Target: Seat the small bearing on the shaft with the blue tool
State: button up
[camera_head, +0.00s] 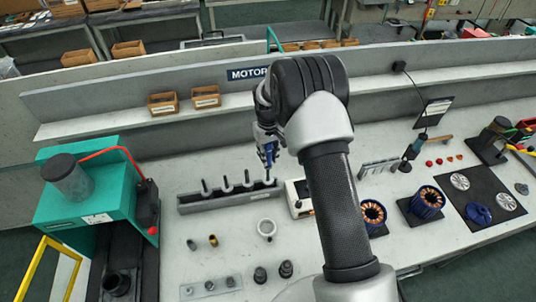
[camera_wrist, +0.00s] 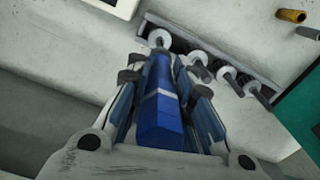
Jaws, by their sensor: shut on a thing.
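My gripper (camera_head: 267,140) is shut on the blue tool (camera_wrist: 160,105), which lies between its fingers in the wrist view. In the head view the blue tool (camera_head: 268,153) points down over the right end of a grey rack (camera_head: 190,206). Several dark upright shafts (camera_head: 227,184) stand along this rack. In the wrist view, pale round pieces (camera_wrist: 228,75) show at the shafts, and the tool's far end is close to the endmost one (camera_wrist: 160,38). I cannot tell whether they touch, or which piece is the small bearing.
A teal press (camera_head: 90,205) stands at the left. A white device (camera_head: 297,198) sits just right of the rack. A pale ring (camera_head: 266,228), a brass cylinder (camera_head: 213,240) and dark round parts (camera_head: 286,268) are in front. Copper-wound blue parts (camera_head: 427,202) are at the right.

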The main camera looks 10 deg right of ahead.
aim_at(268, 168)
jog(key=shift+f+b, duration=0.65)
jog(key=shift+f, duration=0.2)
dwell(0.8)
jog(key=shift+f+b, duration=2.15)
jog(key=shift+f, duration=0.85)
jog(key=shift+r+p, duration=2.3)
jog(key=shift+r, duration=2)
